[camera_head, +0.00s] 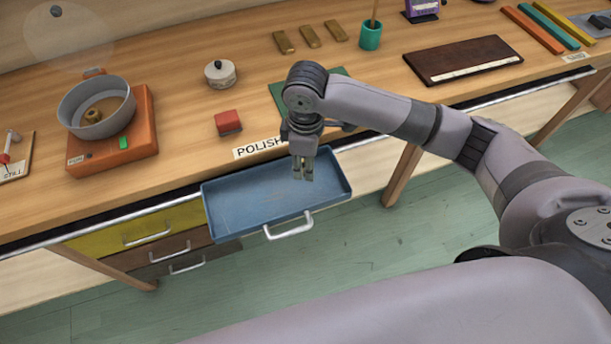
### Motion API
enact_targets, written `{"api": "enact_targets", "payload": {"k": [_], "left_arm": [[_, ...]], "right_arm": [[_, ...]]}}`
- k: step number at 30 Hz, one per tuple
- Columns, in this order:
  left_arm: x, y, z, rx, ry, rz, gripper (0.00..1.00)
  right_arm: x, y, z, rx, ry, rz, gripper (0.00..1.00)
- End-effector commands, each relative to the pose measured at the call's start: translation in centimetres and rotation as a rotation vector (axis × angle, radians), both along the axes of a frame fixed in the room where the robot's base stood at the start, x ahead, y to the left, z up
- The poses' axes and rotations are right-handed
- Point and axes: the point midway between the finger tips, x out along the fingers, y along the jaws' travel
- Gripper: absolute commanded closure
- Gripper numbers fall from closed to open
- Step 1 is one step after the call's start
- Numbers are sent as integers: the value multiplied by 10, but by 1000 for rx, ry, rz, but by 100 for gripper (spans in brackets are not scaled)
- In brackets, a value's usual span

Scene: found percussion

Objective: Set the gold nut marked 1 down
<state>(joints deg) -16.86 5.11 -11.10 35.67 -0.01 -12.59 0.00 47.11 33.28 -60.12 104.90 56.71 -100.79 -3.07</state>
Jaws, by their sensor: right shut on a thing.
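My right gripper (303,174) points down over the open blue drawer (240,205), near its back side. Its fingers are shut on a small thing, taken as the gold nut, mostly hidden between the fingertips. Its mark cannot be read. I cannot tell how high the fingertips are above the drawer floor. The visible drawer floor looks empty. My left gripper is not in view.
A grey pan (97,108) with a brownish ring-shaped piece (92,116) stands on an orange burner (140,142) at left. A red block (228,122), a lidded white pot (220,74) and a green mat (278,92) are on the bench. The POLISH label (258,148) is by the drawer.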

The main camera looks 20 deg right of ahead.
Motion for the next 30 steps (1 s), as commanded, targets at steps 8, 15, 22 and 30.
{"api": "enact_targets", "payload": {"k": [8,15,22,30], "left_arm": [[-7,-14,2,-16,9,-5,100],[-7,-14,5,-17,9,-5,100],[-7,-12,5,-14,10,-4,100],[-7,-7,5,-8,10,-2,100]], "right_arm": [[0,0,-30,1,0,1,100],[0,0,-64,-1,0,1,100],[0,0,-68,0,-1,1,100],[0,0,-71,0,-1,1,67]]}}
